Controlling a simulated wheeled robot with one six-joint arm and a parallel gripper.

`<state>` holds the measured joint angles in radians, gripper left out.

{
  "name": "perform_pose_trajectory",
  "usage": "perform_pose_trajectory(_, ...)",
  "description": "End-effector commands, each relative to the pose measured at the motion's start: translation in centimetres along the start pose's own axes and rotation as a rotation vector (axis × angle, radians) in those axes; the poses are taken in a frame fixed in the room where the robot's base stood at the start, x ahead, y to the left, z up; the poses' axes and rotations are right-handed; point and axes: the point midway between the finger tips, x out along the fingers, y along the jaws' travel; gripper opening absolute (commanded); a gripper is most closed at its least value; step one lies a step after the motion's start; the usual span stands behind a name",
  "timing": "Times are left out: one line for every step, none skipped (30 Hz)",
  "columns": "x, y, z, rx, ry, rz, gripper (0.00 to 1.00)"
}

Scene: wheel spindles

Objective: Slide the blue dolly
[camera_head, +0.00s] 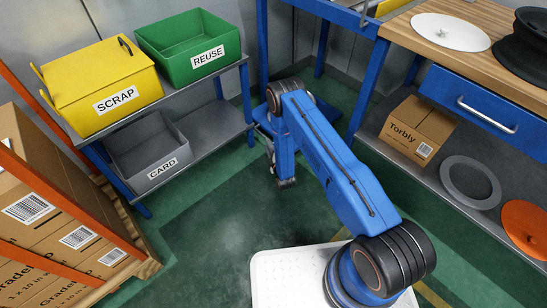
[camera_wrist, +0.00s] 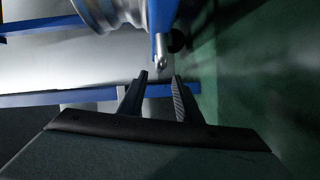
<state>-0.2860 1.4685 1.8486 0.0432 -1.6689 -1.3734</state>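In the wrist view, a blue bar (camera_wrist: 159,25) with a rounded silver end and a small dark wheel beside it looks like part of the blue dolly. My gripper (camera_wrist: 160,78) is open and empty. Its two dark fingers point toward the silver end, which lies just beyond the fingertips and roughly in line with the gap. I see no contact.
A grey metal wheel rim (camera_wrist: 110,12) is left of the bar. A shelf (camera_head: 218,128) with yellow (camera_head: 92,85), green (camera_head: 180,48) and grey (camera_head: 130,160) bins stands left. A workbench (camera_head: 455,35) is right, with a Torbly box (camera_head: 432,128) below. Green floor (camera_head: 215,235) is open between.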

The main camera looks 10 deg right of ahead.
Motion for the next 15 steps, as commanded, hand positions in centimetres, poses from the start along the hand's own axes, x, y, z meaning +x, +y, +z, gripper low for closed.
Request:
perform_pose_trajectory(-1.1, -0.1, 0.0, 0.0, 0.0, -0.003, 0.31)
perform_pose_trajectory(-1.7, -0.1, 0.0, 0.0, 0.0, -0.003, 0.31)
perform_pose_trajectory(-2.5, -0.1, 0.0, 0.0, 0.0, -0.003, 0.31)
perform_pose_trajectory(-3.1, -0.1, 0.0, 0.0, 0.0, -0.004, 0.31)
perform_pose_trajectory(-3.6, -0.1, 0.0, 0.0, 0.0, -0.003, 0.31)
perform_pose_trajectory(-4.4, -0.1, 0.0, 0.0, 0.0, -0.003, 0.31)
perform_pose_trajectory(-4.9, -0.1, 0.0, 0.0, 0.0, -0.003, 0.31)
perform_pose_trajectory(-5.4, -0.1, 0.0, 0.0, 0.0, -0.003, 0.31)
perform_pose_trajectory(-6.0, -0.1, 0.0, -0.001, 0.0, -0.003, 0.31)
perform_pose_trajectory(-6.4, -0.1, 0.0, 0.0, 0.0, -0.003, 0.31)
perform_pose_trajectory(-6.8, -0.1, 0.0, 0.0, 0.0, -0.003, 0.31)
perform_pose_trajectory(-7.2, -0.1, 0.0, 0.0, 0.0, -0.002, 0.31)
perform_pose_trajectory(-7.5, -0.1, 0.0, 0.0, 0.0, -0.002, 0.31)
perform_pose_trajectory(-7.8, -0.1, 0.0, 0.0, 0.0, -0.001, 0.31)
perform_pose_trajectory(-8.1, -0.1, 0.0, 0.0, 0.0, -0.002, 0.31)
